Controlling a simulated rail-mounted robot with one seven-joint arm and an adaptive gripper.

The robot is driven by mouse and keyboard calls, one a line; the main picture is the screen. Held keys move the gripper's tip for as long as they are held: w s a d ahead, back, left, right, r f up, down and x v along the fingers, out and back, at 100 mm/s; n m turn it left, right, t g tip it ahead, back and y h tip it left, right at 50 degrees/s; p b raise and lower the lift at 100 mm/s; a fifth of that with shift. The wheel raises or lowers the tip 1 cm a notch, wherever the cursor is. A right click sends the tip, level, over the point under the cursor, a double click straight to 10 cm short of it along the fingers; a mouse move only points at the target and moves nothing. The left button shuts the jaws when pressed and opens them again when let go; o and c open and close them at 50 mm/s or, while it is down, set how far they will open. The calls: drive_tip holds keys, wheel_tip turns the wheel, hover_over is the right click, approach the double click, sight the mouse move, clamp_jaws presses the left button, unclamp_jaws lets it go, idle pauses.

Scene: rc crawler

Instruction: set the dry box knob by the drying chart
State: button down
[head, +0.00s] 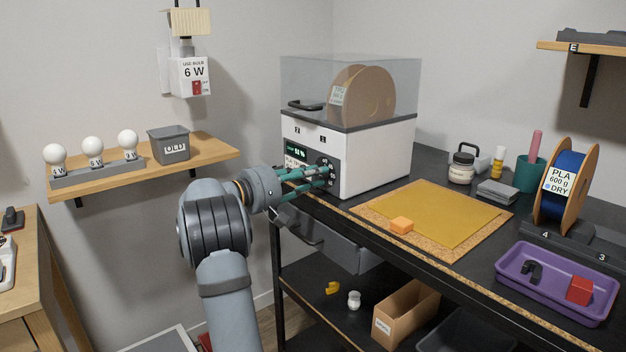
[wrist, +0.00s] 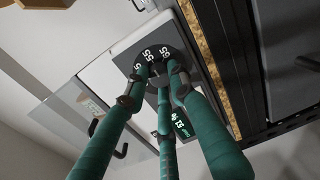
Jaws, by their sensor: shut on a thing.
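The dry box (head: 375,160) is white with a clear lid and stands at the back of the dark bench, with a brown spool (head: 365,95) inside. Its front panel has a lit green display (head: 298,153) and a dark round dial (wrist: 150,53) with white numbers. A small pale label under the display is too small to read. My gripper (head: 327,173) reaches the panel from the left. In the wrist view its teal fingers (wrist: 162,72) close around the dark knob at the dial's middle. The fingers hide most of the knob and its pointer, so its setting cannot be read.
A grey drawer (head: 335,243) hangs under the bench, below my gripper. A wall shelf (head: 215,157) with bulbs and a grey bin is at left. A purple tray (head: 535,290) is at right.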

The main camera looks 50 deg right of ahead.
drive_tip(key=c, duration=1.5)
unclamp_jaws()
drive_tip(key=shift+o, duration=0.2)
drive_tip(key=shift+a, duration=0.1)
drive_tip(key=v, duration=1.1)
drive_tip(key=shift+a, duration=0.35)
drive_tip(key=shift+w+d, duration=0.1)
drive_tip(key=x, duration=1.1)
drive_tip(key=shift+d+p, duration=0.35)
